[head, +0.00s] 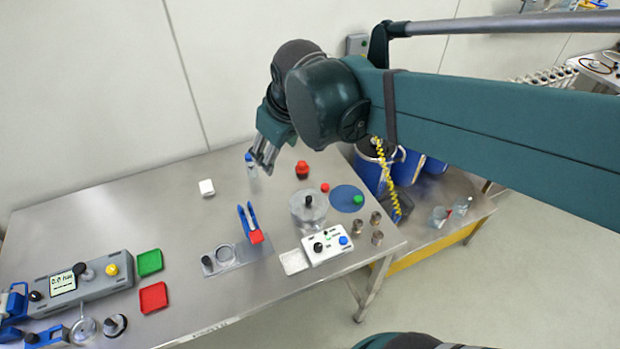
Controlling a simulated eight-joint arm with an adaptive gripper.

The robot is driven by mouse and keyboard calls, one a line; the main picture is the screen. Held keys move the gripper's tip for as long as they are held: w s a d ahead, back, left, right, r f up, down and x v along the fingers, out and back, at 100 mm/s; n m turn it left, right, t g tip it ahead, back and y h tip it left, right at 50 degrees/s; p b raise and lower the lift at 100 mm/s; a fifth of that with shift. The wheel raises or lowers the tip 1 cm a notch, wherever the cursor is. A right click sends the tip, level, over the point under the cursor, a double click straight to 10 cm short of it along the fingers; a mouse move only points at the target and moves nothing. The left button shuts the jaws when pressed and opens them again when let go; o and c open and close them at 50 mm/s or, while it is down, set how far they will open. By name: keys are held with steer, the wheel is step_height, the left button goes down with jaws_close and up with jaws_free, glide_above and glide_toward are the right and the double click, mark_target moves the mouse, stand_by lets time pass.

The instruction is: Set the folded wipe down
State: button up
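A small white block (206,187), which looks like the folded wipe, lies on the steel table (150,215) near its back edge. My gripper (262,163) points down over the back of the table, to the right of this white block and apart from it. A small clear vial with a blue cap (250,162) shows right beside the fingertips. I cannot tell whether the fingers touch it or whether it stands behind them. The finger gap is too small to read. A flat white square (294,262) lies near the table's front right.
A red-capped dark bottle (302,170), a round clear dish (308,206) and a blue disc (346,198) stand right of my gripper. Blue-handled tongs (248,221), a white button box (327,246) and green (149,262) and red (153,297) trays are nearer. The left back table is clear.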

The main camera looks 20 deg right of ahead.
steer(key=s+d+f+m+t, duration=0.2)
steer(key=s+d+f+m, duration=0.1)
steer(key=s, duration=0.8)
steer(key=shift+s+d+m, duration=0.2)
steer(key=shift+d+m, duration=0.45)
steer(key=shift+m, duration=0.35)
